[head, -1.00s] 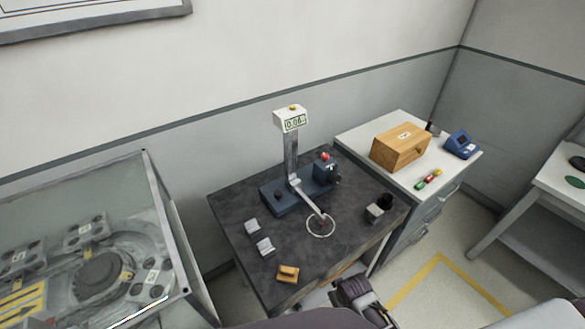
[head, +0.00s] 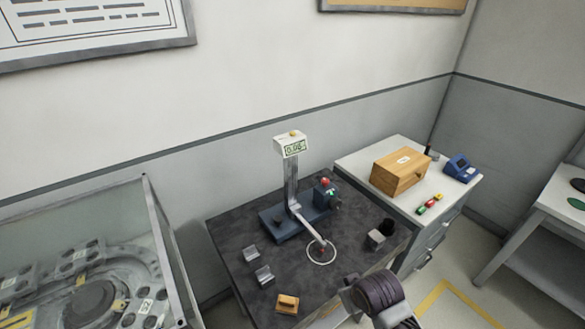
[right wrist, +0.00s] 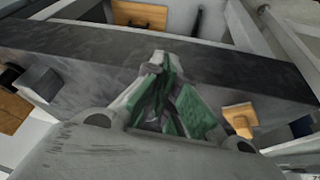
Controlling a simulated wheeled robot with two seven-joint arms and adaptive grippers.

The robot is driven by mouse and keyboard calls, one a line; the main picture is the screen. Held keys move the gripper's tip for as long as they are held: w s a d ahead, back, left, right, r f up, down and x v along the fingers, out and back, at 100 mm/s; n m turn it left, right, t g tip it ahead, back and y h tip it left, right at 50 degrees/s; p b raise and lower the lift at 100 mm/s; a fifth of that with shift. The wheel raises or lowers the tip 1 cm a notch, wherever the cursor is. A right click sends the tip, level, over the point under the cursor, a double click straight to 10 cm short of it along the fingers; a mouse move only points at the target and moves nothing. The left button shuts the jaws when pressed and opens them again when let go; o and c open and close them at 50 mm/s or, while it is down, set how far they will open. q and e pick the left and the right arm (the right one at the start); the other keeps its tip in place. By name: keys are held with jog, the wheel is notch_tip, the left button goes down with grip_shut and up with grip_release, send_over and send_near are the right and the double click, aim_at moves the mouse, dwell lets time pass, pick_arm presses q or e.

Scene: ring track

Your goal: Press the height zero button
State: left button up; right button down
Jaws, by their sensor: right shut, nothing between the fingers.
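A white display box (head: 291,147) tops the grey post (head: 291,185) of a height gauge with a dark blue base. Its screen shows small digits, hard to read, about 0.06. A small yellow button (head: 294,133) sits on top of the box. My right gripper (right wrist: 162,62) is shut and empty, its green-lined fingers meeting at the tips over the dark table. In the head view my right forearm comes in at the bottom right, well below and in front of the display. My left gripper is not in view.
The gauge base carries a red button (head: 324,182). A wooden box (head: 400,173) stands on the cabinet; a glass case (head: 90,240) stands left.

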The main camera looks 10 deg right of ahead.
jog(key=w+a+r+n+t+h, duration=0.15)
jog(key=w+r+n+t, duration=0.85)
jog(key=w+r, duration=1.55)
jog(key=w+a+r+n+t+y, duration=0.1)
jog(key=a+r+n+t+y, duration=0.35)
jog(key=r, duration=0.35)
jog(key=w+a+r+n+t+y, duration=0.1)
jog(key=a+r+n+t+y, duration=0.4)
jog(key=r, duration=0.4)
jog(key=a+r+n+g+y, duration=0.2)
jog(key=a+n+g+y, duration=0.45)
jog(key=n, duration=0.75)
jog(key=a+r+n+g+y, duration=0.25)
jog(key=a+n+g, duration=0.55)
jog(key=n+g, duration=0.45)
jog(key=w+d+n+t+h, duration=0.1)
jog(key=w+d+h, duration=0.3)
jog(key=d+h, duration=0.2)
jog(key=w+d+n+t+h, duration=0.1)
jog(key=w+d+h, duration=0.3)
jog(key=d, duration=0.6)
jog(key=shift+w+d+f+n+t+h, duration=0.35)
jog(key=shift+d+f+n+h, duration=0.1)
jog(key=shift+n+h, duration=0.4)
